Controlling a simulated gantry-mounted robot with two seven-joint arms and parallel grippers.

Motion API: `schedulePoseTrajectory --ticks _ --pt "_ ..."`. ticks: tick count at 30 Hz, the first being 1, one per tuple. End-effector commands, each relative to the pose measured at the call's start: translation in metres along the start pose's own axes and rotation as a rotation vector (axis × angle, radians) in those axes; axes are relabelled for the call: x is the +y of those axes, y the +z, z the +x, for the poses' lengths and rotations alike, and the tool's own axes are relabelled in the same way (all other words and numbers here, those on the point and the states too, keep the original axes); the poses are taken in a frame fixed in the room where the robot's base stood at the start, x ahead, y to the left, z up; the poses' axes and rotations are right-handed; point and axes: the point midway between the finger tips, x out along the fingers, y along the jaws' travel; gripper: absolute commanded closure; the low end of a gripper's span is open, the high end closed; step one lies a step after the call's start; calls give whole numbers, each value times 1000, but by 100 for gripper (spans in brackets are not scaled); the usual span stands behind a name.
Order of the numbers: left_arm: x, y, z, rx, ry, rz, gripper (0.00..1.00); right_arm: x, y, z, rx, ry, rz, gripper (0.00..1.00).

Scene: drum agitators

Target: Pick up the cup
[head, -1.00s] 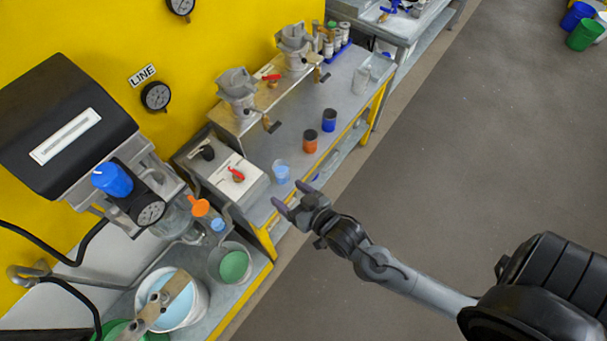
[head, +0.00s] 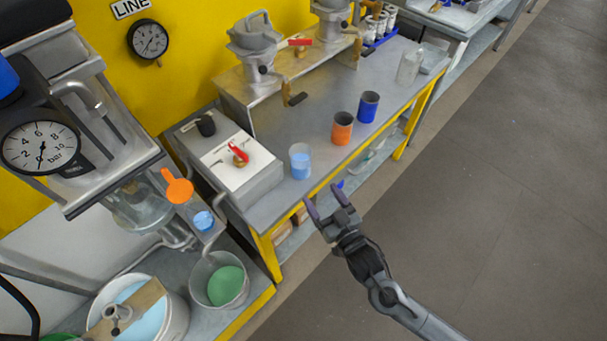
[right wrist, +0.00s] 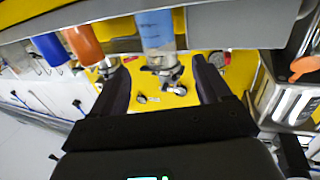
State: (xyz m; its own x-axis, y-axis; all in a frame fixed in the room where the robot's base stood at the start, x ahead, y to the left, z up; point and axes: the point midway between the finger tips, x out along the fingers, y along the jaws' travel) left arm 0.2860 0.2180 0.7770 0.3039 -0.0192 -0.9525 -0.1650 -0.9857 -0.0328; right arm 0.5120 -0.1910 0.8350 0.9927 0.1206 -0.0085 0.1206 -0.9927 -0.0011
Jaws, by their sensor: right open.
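A clear cup with light blue liquid (head: 300,161) stands upright near the front edge of the grey bench (head: 385,80). An orange cup (head: 342,129) and a dark blue cup (head: 368,107) stand farther along the same edge. My right gripper (head: 323,198) is open and empty, off the bench's front edge, below and right of the clear cup in the head view. In the right wrist view the clear cup (right wrist: 155,30) appears inverted, beyond the gap between the open fingers (right wrist: 161,75), apart from them. My left gripper is not in view.
A white control box with a red switch (head: 238,157) sits left of the clear cup. A raised shelf with metal valves (head: 260,97) stands behind. A glass jar (head: 409,66) is at the far end. Buckets (head: 218,280) stand lower left. The floor at right is clear.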

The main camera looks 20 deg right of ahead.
Motion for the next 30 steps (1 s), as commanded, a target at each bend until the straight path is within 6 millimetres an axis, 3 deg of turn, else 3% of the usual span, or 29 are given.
schedulePoseTrajectory --ticks 1,12,23,30 --pt "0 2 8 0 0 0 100 0 6 2 5 0 -1 23" --pt "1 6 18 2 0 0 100 1 5 46 11 0 -2 23" --pt "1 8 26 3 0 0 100 2 7 70 10 0 -2 23" --pt "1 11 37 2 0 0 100 4 8 100 10 0 -2 23"
